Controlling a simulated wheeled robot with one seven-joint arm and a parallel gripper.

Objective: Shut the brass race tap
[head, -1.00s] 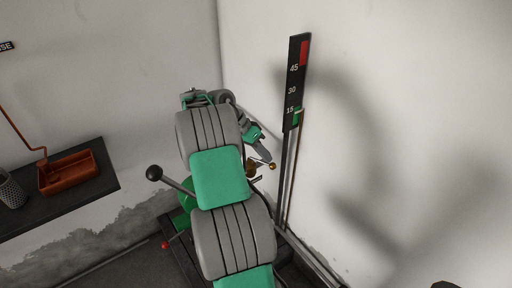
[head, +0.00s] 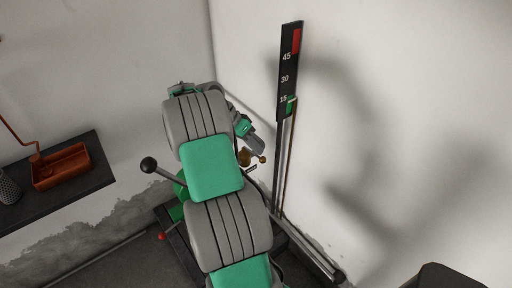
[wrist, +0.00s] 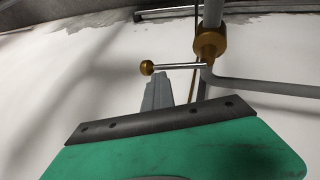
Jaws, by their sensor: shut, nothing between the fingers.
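The brass race tap (head: 244,155) is partly hidden behind my arm in the head view. In the wrist view its brass body (wrist: 209,43) sits on a grey pipe. Its thin steel lever (wrist: 180,66) points left and ends in a brass knob (wrist: 147,68); that knob also shows in the head view (head: 263,159). My gripper (head: 258,149) is shut and empty, close to the lever. In the wrist view its grey fingers (wrist: 157,93) end at the lever, just right of the knob. I cannot tell whether they touch it.
A black gauge board (head: 287,75) marked 45, 30 and 15 stands by the right wall, with a green marker near 15. A black ball-ended lever (head: 149,165) rises left of my arm. A dark shelf (head: 100,165) at left holds an orange tray (head: 60,168).

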